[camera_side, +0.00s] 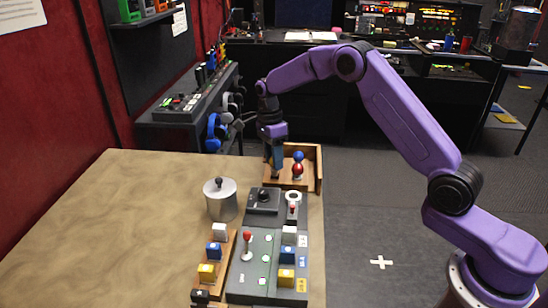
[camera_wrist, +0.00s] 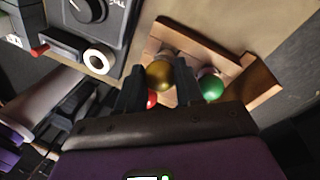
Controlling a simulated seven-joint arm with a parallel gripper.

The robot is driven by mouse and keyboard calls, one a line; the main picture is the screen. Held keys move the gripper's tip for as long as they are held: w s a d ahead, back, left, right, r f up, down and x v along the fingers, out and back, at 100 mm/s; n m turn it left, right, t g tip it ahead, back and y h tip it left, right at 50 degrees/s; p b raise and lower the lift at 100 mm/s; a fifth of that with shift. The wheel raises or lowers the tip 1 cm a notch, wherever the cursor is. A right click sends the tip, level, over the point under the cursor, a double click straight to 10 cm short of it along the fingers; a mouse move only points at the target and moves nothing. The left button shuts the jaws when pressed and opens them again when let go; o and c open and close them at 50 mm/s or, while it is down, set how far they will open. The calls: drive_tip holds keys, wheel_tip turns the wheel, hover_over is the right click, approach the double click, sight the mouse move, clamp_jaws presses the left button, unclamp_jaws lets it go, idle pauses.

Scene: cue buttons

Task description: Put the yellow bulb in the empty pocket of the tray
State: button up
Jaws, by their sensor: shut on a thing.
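The yellow bulb (camera_wrist: 160,75) is between my gripper's two dark fingers in the wrist view; my gripper (camera_wrist: 160,84) is shut on it. In the side view my gripper (camera_side: 277,172) points down at the left part of the wooden tray (camera_side: 318,166), and the bulb cannot be made out there. The tray also shows in the wrist view (camera_wrist: 262,82). A green bulb (camera_wrist: 211,88) is right of my fingers, and a red bulb (camera_wrist: 152,100) is partly hidden beneath them. The side view shows a blue bulb (camera_side: 298,156) and a red one. The pocket under my gripper is hidden.
A grey panel (camera_side: 258,240) with a knob box, a red-topped lever (camera_side: 247,240) and coloured buttons stands in front of the tray. A metal pot (camera_side: 220,200) is to its left. The table (camera_side: 90,230) is bare at the left.

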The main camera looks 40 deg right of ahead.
drive_tip(key=shift+f, duration=1.15)
idle(0.9)
drive_tip(key=o, duration=1.3)
drive_tip(key=shift+c, duration=0.2)
drive_tip(key=shift+r, duration=3.55)
